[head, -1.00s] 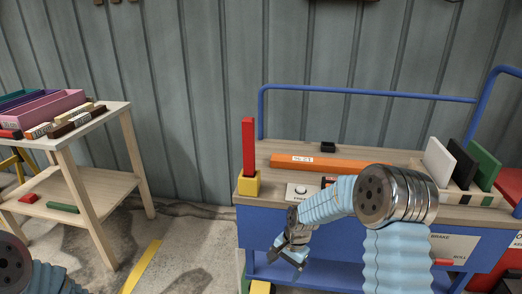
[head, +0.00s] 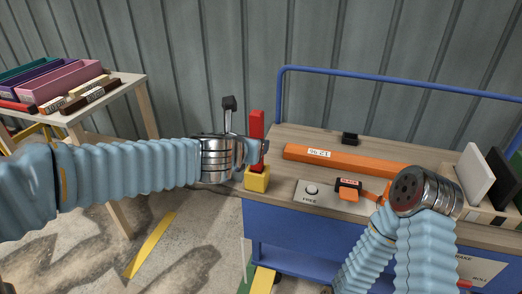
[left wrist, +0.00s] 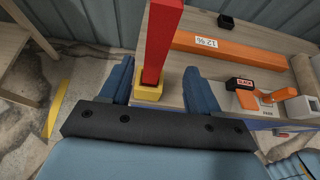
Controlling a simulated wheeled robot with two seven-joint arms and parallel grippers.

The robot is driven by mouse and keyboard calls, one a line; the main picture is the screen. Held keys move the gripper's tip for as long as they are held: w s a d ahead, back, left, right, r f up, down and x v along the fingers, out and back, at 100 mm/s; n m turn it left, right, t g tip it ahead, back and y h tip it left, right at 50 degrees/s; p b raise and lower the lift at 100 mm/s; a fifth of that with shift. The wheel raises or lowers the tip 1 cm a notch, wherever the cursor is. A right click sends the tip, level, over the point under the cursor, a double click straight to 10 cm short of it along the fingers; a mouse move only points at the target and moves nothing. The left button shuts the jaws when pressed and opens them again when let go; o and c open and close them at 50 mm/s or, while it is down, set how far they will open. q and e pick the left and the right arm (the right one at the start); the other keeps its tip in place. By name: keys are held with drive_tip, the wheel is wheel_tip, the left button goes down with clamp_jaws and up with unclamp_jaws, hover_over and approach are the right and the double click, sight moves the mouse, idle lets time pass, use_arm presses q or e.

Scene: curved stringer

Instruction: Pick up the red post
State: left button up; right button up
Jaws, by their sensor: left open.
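The red post (head: 257,127) stands upright in a yellow block (head: 257,181) at the left corner of the cart top. My left gripper (head: 263,148) is at the post in the head view, with its fingers partly hidden by the wrist and post. In the left wrist view, the open left gripper (left wrist: 157,72) has one finger on each side of the red post (left wrist: 160,40), with gaps visible. The post's foot sits in the yellow block (left wrist: 148,91). My right arm is bent over the cart's right side; its gripper is out of the picture.
A blue rail (head: 400,82) runs behind. A side table (head: 128,85) with trays stands left.

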use_arm(q)
drive_tip(key=b+x, duration=0.1)
drive_tip(key=x, duration=0.7)
drive_tip(key=shift+a+f, duration=0.3)
drive_tip(key=shift+f, duration=0.25)
drive_tip(key=shift+w, duration=0.1)
drive_tip(key=shift+c, duration=0.3)
drive_tip(key=c, duration=1)
drive_tip(key=shift+c, duration=0.2)
drive_tip(key=shift+r, duration=0.15)
